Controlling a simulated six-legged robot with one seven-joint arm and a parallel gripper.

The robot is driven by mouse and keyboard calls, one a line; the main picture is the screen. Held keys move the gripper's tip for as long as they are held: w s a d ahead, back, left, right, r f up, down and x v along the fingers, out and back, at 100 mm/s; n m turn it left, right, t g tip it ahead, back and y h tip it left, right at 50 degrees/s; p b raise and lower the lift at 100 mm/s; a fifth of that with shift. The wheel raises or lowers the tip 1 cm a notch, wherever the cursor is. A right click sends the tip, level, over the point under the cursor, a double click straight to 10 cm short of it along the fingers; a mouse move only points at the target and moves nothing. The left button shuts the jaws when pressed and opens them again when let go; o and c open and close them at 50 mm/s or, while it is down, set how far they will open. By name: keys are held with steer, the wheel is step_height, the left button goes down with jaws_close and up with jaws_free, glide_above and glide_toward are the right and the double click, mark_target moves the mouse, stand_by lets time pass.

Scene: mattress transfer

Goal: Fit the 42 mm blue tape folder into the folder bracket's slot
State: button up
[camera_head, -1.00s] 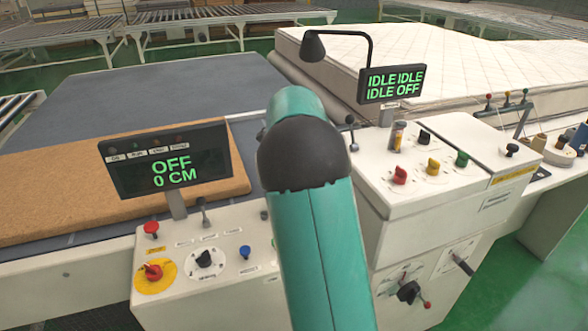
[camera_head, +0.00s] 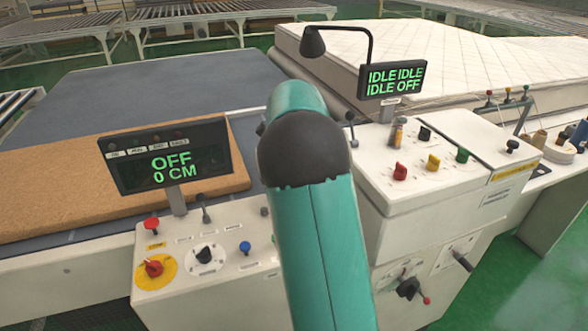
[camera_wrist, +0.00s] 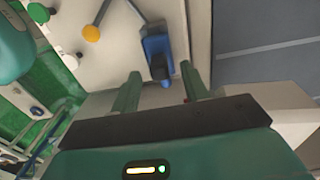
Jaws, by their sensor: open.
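In the head view my teal arm covers the middle, and neither the gripper nor the folder can be made out there.
A yellow-orange ball knob (camera_wrist: 91,33) on a rod and a green knob (camera_wrist: 38,12) are left of the blue piece. The head view shows an "OFF 0 CM" display (camera_head: 172,162), a white control box (camera_head: 440,180) with coloured knobs, and a white mattress (camera_head: 480,60).

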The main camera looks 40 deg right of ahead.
step_height(320, 180, up, 12)
steer(key=shift+r, duration=0.2)
stand_by(0.7)
